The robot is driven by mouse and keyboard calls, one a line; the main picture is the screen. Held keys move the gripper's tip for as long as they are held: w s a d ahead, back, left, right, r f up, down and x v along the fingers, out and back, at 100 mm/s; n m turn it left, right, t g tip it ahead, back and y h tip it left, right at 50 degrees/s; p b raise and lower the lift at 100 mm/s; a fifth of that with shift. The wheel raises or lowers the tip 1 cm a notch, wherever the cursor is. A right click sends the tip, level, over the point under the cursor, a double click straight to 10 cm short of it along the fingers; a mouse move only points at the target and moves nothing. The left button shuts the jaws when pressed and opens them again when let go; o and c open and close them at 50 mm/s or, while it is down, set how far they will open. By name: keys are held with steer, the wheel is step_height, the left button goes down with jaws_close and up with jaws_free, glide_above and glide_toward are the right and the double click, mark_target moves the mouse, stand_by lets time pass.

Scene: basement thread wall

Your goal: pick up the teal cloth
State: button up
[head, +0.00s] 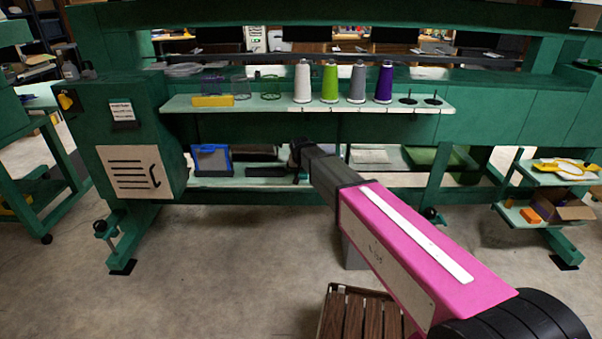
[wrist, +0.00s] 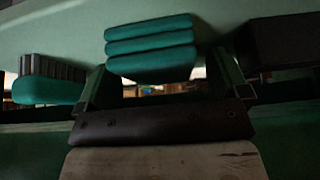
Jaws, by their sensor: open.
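The teal cloth (wrist: 150,42) shows in the wrist view as a folded stack of layers on a pale green shelf. Its near edge lies at the mouth of my gripper (wrist: 160,75), with one finger to its left and one to its right. The gripper is open, and I cannot tell whether a finger touches the cloth. In the head view my gripper (head: 299,152) reaches into the lower shelf of the green machine, and I cannot make out the cloth there.
Another teal rounded item (wrist: 48,90) lies left of the fingers by a dark ribbed object (wrist: 52,68). A dark box (wrist: 283,42) stands to the right. Above my gripper runs a shelf (head: 270,105) with thread cones (head: 330,83). A blue-framed bin (head: 211,160) sits left.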

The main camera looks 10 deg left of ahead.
steer(key=c, duration=1.1)
steer(key=shift+r, duration=0.1)
steer(key=shift+r, duration=0.5)
steer(key=r, duration=0.2)
steer(key=s+r, duration=0.1)
steer(key=shift+a+r, duration=0.15)
steer(key=shift+r, duration=0.2)
steer(key=s+a+r, duration=0.1)
steer(key=s+r, duration=0.1)
steer(key=s, duration=0.1)
steer(key=s+a+r, duration=0.2)
steer(key=s, duration=0.1)
steer(key=s+a+r, duration=0.2)
steer(key=s, duration=0.1)
steer(key=shift+s+r, duration=0.1)
steer(key=shift+s, duration=0.1)
